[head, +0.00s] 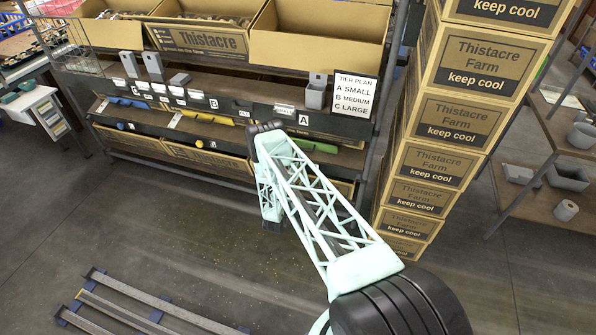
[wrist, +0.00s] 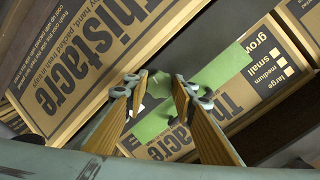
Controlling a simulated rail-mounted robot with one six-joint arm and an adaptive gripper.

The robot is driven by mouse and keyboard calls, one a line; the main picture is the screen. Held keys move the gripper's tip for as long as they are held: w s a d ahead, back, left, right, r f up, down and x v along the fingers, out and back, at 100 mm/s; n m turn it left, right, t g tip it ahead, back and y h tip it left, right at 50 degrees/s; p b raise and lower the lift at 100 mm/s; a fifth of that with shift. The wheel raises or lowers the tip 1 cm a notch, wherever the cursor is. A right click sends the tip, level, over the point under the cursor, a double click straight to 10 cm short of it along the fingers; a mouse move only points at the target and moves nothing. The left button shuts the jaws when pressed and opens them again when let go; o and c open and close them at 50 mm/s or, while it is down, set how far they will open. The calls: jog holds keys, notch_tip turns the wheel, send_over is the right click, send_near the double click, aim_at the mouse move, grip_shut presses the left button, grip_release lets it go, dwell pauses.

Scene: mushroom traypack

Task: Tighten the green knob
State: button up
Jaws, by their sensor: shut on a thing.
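My gripper (wrist: 163,92) is in the wrist view, its two wood-coloured fingers with grey tips closed around a small green piece, which I take to be the green knob (wrist: 159,86). In the head view the green bar (head: 315,145) shows under the shelf edge near label A. There my own arm hides the gripper and the knob.
A blue knob (head: 121,126) and a yellow knob (head: 199,144) sit along the same rack to the left. A tall stack of Thistacre Farm boxes (head: 432,165) stands close to the right of my arm. A tier plan sign (head: 355,94) hangs above. Metal rails (head: 150,305) lie on the floor.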

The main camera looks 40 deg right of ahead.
jog(key=shift+r+m+p, duration=0.1)
jog(key=shift+m+p, duration=0.2)
jog(key=shift+m, duration=1)
jog(key=o, duration=0.8)
jog(key=shift+o, duration=0.2)
jog(key=shift+n, duration=0.4)
